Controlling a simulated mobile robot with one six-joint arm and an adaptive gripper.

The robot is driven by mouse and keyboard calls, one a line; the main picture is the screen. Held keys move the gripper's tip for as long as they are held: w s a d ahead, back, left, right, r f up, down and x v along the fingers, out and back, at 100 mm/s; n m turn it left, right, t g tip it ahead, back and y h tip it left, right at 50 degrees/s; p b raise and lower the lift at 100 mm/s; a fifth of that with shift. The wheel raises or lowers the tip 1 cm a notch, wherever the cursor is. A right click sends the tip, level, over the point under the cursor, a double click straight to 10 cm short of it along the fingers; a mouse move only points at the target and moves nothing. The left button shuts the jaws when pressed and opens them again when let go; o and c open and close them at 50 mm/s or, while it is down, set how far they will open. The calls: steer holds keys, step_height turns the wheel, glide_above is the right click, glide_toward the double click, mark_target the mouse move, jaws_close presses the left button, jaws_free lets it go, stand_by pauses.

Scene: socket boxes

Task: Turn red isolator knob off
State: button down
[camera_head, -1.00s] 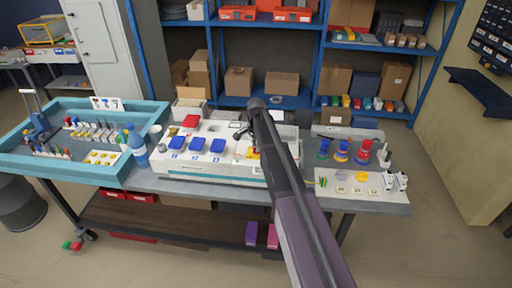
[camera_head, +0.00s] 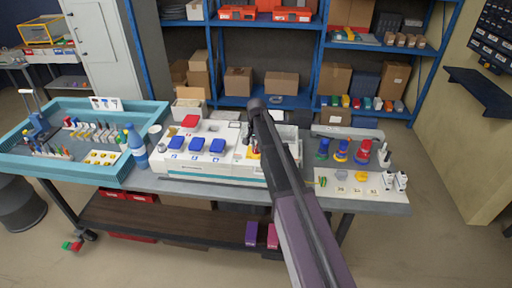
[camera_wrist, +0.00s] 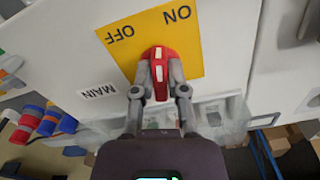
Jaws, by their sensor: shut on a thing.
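The red isolator knob (camera_wrist: 159,66) sits on a yellow plate (camera_wrist: 190,52) marked ON and OFF, on a white panel with a MAIN label. My gripper (camera_wrist: 160,82) is shut on the knob, one finger on each side of it. The knob's white stripe runs nearly up and down in the wrist view, its upper end towards the space between ON and OFF. In the head view, my gripper (camera_head: 247,140) is at the right part of the white socket box (camera_head: 215,170), and my arm hides most of the knob and its yellow plate.
Blue-lidded sockets (camera_head: 197,144) and a red-lidded one (camera_head: 190,121) stand left of my gripper. A blue bottle (camera_head: 137,148) and a teal tray (camera_head: 130,178) are further left. Red and blue plugs (camera_head: 363,150) and a white board (camera_head: 330,188) lie right of my arm.

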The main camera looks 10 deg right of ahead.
steer(key=n, duration=0.6)
steer(key=shift+d, duration=0.15)
steer(key=n, duration=0.6)
steer(key=shift+d, duration=0.1)
steer(key=c, duration=0.7)
jaws_free()
steer(key=shift+o, duration=0.2)
steer(key=shift+m, duration=0.4)
